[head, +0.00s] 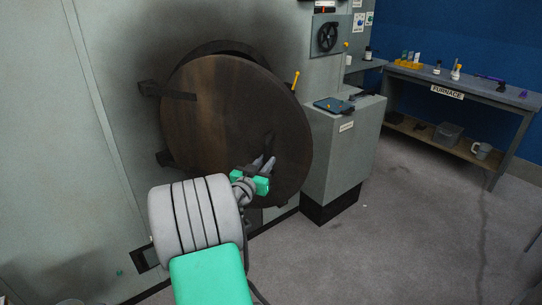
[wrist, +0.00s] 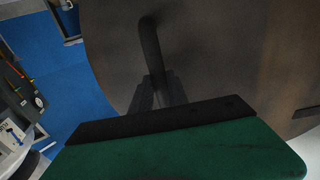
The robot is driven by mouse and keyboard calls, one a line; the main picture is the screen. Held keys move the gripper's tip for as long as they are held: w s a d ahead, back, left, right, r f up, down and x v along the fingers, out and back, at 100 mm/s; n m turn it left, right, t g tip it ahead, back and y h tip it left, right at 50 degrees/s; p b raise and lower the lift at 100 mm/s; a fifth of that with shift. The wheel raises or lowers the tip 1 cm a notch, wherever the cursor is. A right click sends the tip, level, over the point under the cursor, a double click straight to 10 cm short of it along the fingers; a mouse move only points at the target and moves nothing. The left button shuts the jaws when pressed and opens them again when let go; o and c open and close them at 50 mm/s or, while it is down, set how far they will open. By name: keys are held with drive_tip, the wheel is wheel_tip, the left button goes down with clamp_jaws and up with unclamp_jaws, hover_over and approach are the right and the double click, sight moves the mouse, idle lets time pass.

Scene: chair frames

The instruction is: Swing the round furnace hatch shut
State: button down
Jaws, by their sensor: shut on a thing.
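The round furnace hatch (head: 235,125) is a large dark brown disc on hinges at its left, on the grey furnace wall. It stands slightly ajar, with a dark gap and rim showing behind its top edge. My gripper (head: 266,164) is at the lower right of the hatch face. In the wrist view my gripper (wrist: 160,92) is shut on the dark hatch handle (wrist: 149,45), a bar that stands out from the hatch face (wrist: 225,50). The lower part of the handle is hidden between the fingers.
A yellow-knobbed lever (head: 296,80) sticks out by the hatch's upper right edge. A grey cabinet (head: 345,150) stands close to the right of the hatch. A workbench (head: 460,88) with small items is along the blue wall. The floor (head: 390,230) at right is clear.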

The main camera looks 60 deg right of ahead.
drive_tip(key=d, duration=0.3)
drive_tip(key=d+b, duration=0.1)
drive_tip(key=d, duration=0.3)
drive_tip(key=d+b, duration=0.1)
drive_tip(key=d, duration=0.3)
drive_tip(key=shift+w+d, duration=0.1)
drive_tip(key=shift+w, duration=0.3)
drive_tip(key=c, duration=1.5)
unclamp_jaws()
drive_tip(key=shift+w, duration=0.1)
drive_tip(key=o, duration=0.3)
drive_tip(key=shift+s, duration=0.2)
